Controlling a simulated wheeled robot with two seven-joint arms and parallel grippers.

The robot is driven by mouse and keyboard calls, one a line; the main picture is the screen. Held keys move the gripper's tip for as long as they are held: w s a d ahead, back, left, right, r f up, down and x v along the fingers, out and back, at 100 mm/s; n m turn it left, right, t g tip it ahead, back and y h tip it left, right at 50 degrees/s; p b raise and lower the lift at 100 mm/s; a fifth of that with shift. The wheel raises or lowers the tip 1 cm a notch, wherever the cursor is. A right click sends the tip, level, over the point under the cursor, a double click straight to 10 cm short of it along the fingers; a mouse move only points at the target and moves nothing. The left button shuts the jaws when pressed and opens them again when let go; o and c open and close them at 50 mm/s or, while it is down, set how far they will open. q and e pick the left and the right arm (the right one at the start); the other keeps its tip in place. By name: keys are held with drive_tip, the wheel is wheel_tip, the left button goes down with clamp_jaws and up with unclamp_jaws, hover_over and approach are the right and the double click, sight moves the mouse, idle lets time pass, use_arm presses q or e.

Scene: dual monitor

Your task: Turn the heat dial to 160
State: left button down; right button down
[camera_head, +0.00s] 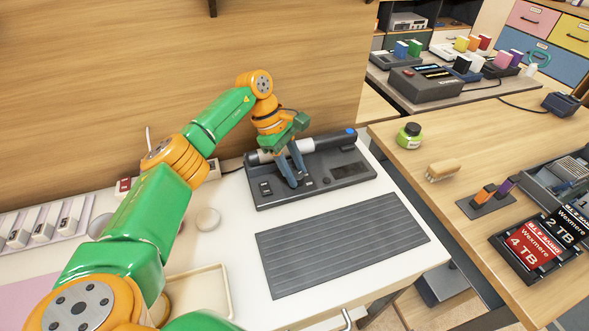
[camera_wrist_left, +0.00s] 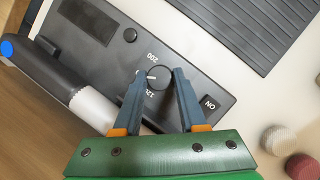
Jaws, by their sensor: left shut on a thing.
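The heat dial (camera_wrist_left: 157,79) is a small round black knob on a dark grey soldering-station panel (camera_wrist_left: 98,50). The marks 200 and 120 show beside it in the left wrist view, with a white pointer line between them. The 160 mark cannot be read; a finger covers that side. My left gripper (camera_wrist_left: 159,73) has its two blue-grey fingertips on either side of the dial and is shut on it. In the head view the left gripper (camera_head: 299,182) reaches down onto the station (camera_head: 345,171), and its fingers hide the dial. My right gripper is not in view.
A thick black-and-white iron with a blue end (camera_head: 320,141) lies along the back of the station, close behind my left gripper. An ON switch (camera_wrist_left: 209,103) sits beside the dial. A ribbed grey mat (camera_head: 340,243) lies in front. A round white knob (camera_head: 208,218) stands left.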

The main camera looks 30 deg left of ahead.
use_arm(q)
drive_tip(key=shift+c, duration=2.3)
unclamp_jaws()
drive_tip(key=v, duration=0.7)
